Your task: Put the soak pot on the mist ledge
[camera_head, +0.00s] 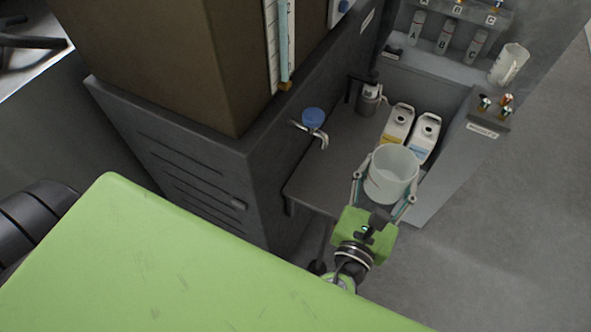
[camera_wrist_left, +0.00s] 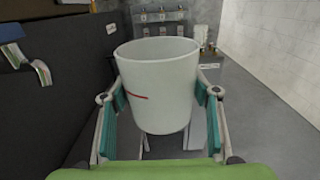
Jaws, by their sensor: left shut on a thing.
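A white, open-topped pot (camera_head: 388,186), which I take to be the soak pot, is upright in my left gripper (camera_head: 384,190). The gripper's two fingers press on opposite sides of it. In the left wrist view the pot (camera_wrist_left: 158,88) fills the middle and has a short red line on its wall. The inside looks empty in the head view. A grey ledge (camera_head: 335,165) with a small tap lies beyond and left of the pot; I cannot tell from its markings whether it is the mist ledge. The pot hides part of this area. My right gripper is not in view.
Two white jugs (camera_head: 397,125) stand close behind the pot. A metal canister (camera_head: 368,98) and the tap (camera_head: 312,128) are further left. A shelf (camera_head: 450,68) with several labelled bottles and a clear beaker (camera_head: 510,64) is at the back. Open floor (camera_head: 500,230) lies right.

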